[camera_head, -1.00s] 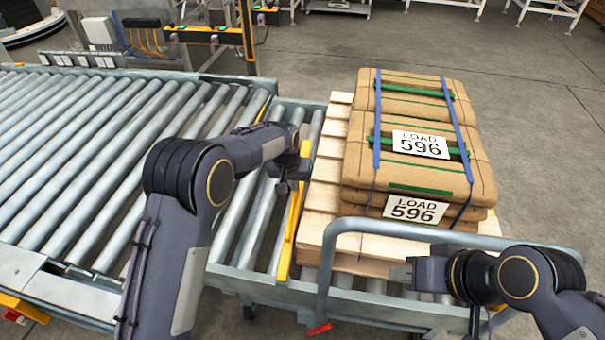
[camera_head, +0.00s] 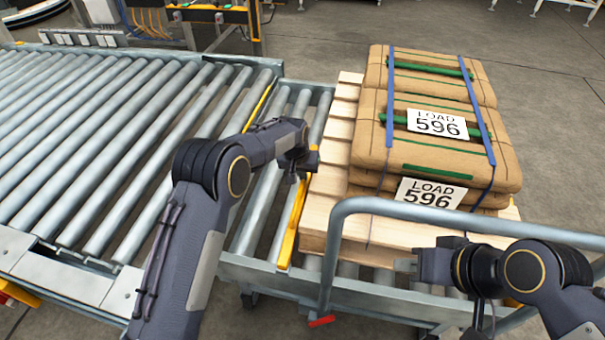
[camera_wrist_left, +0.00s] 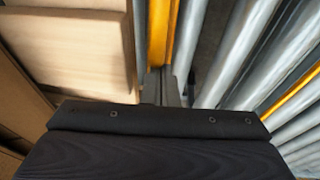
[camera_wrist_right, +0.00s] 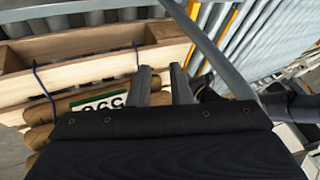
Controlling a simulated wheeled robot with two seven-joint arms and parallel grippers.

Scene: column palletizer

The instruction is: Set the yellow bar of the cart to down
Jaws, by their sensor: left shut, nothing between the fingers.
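The yellow bar (camera_head: 291,232) runs lengthwise along the cart's rollers, just left of the pallet; I cannot tell clearly how high it stands. Its far part is partly hidden by my left gripper (camera_head: 303,176), which is shut and empty at the bar. In the left wrist view the closed fingers (camera_wrist_left: 165,86) point at the yellow bar (camera_wrist_left: 163,28), and I cannot tell whether they touch it. The cart (camera_head: 265,273) has a grey tube handle (camera_head: 333,240). My right gripper (camera_head: 405,266) is open near the handle; its spread fingers (camera_wrist_right: 163,84) show in the right wrist view.
A wooden pallet (camera_head: 322,205) with strapped brown sacks (camera_head: 435,155) labelled LOAD 596 fills the cart's right side. A roller conveyor (camera_head: 110,130) adjoins the cart on the left. A red pedal (camera_head: 321,321) is low at the cart's front. Open floor lies to the right.

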